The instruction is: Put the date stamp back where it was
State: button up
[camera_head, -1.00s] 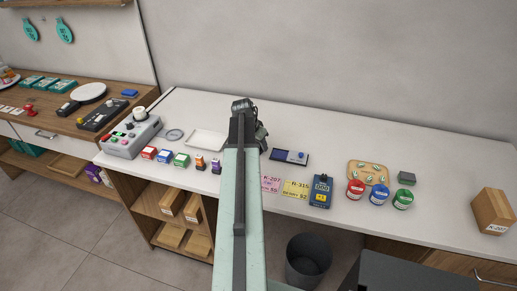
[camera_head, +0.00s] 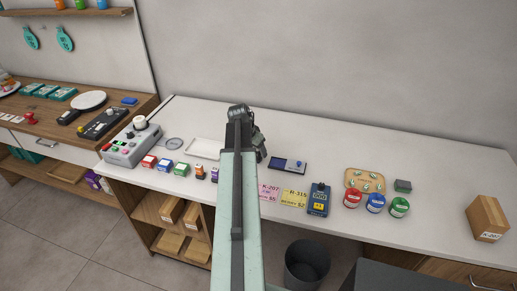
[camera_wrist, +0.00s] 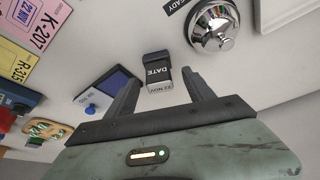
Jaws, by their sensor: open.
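The date stamp (camera_wrist: 158,72) shows in the wrist view as a small black block marked DATE, with a pale end reading 22 NOV. It sits between the spread fingers of my open gripper (camera_wrist: 164,76), over the white counter. I cannot tell whether either finger touches it or whether it rests on the counter. In the head view my arm hides the stamp, and my gripper (camera_head: 246,132) is over the middle of the counter (camera_head: 345,135).
A silver bell (camera_wrist: 213,27) stands close by in the wrist view. In the head view, pink (camera_head: 268,192) and yellow (camera_head: 293,198) cards, a blue device (camera_head: 318,199) and round tubs (camera_head: 375,204) lie to the right. A white tray (camera_head: 204,148) lies left. The counter's back strip is clear.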

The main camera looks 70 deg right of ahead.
jog(key=p+v, duration=0.7)
jog(key=v, duration=0.2)
jog(key=shift+a+r, duration=0.1)
jog(key=w+a+f+n+t+y, duration=0.15)
jog(key=w+a+n, duration=0.75)
jog(key=w+a, duration=1.55)
jog(key=w+a+n+y, duration=0.1)
jog(key=a+n, duration=0.5)
jog(key=a, duration=1.3)
jog(key=w+a+n+y, duration=0.1)
jog(key=w+a+n, duration=0.3)
jog(key=a, duration=1.6)
jog(key=n, duration=0.3)
jog(key=shift+w+f+y, duration=0.15)
jog(key=shift+w+y, duration=0.05)
jog(key=shift+y, duration=0.15)
